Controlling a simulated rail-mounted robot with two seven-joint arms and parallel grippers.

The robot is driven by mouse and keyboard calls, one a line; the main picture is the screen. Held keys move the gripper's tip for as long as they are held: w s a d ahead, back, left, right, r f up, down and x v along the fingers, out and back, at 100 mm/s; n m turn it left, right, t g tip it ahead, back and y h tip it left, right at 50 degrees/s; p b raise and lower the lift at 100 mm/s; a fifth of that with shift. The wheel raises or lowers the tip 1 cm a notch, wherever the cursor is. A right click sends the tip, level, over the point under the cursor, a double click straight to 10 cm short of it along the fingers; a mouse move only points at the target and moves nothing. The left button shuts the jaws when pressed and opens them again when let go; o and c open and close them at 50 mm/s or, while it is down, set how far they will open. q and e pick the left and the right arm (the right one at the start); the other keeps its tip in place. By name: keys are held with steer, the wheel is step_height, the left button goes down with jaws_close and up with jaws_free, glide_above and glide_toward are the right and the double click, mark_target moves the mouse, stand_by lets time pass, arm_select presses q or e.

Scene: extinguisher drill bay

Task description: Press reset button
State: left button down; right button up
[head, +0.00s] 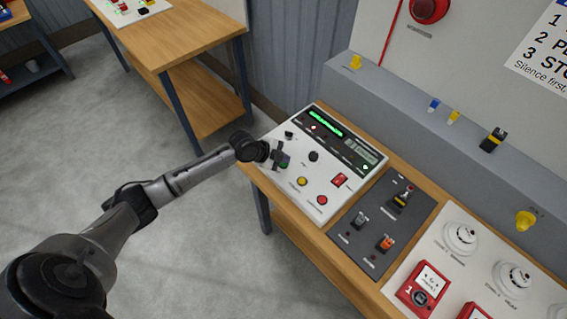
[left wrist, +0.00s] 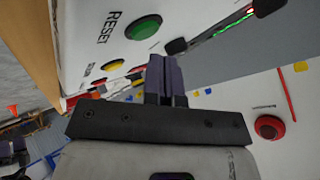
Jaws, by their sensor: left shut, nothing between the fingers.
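The control panel (head: 270,150) is a white box on the wooden bench. The green button (left wrist: 143,27) sits beside the RESET label (left wrist: 112,28) in the left wrist view. In the head view my left gripper (head: 282,158) covers most of that area, with a bit of green showing beside it. In the left wrist view the left gripper (left wrist: 163,72) has its dark fingers together and empty. The green button appears beyond the fingertips and to their left; whether they touch the panel cannot be told. My right gripper is not in view.
A yellow button (head: 302,181), a red button (head: 322,200), a red switch (head: 340,179) and a black knob (head: 313,156) are close by on the panel. A dark switch plate (head: 365,250) lies to the right. A grey ledge (head: 400,105) runs behind the bench.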

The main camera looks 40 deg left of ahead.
arm_select(q)
steer(key=shift+f, duration=0.15)
steer(key=shift+f+b, duration=0.25)
steer(key=shift+b, duration=0.1)
stand_by(0.4)
steer(key=shift+f+b, duration=0.35)
steer(key=shift+f, duration=0.1)
stand_by(0.5)
stand_by(0.3)
steer(key=shift+r+p, duration=0.5)
steer(key=shift+r, duration=0.35)
steer(key=shift+r+p, duration=0.1)
steer(key=shift+p, duration=0.2)
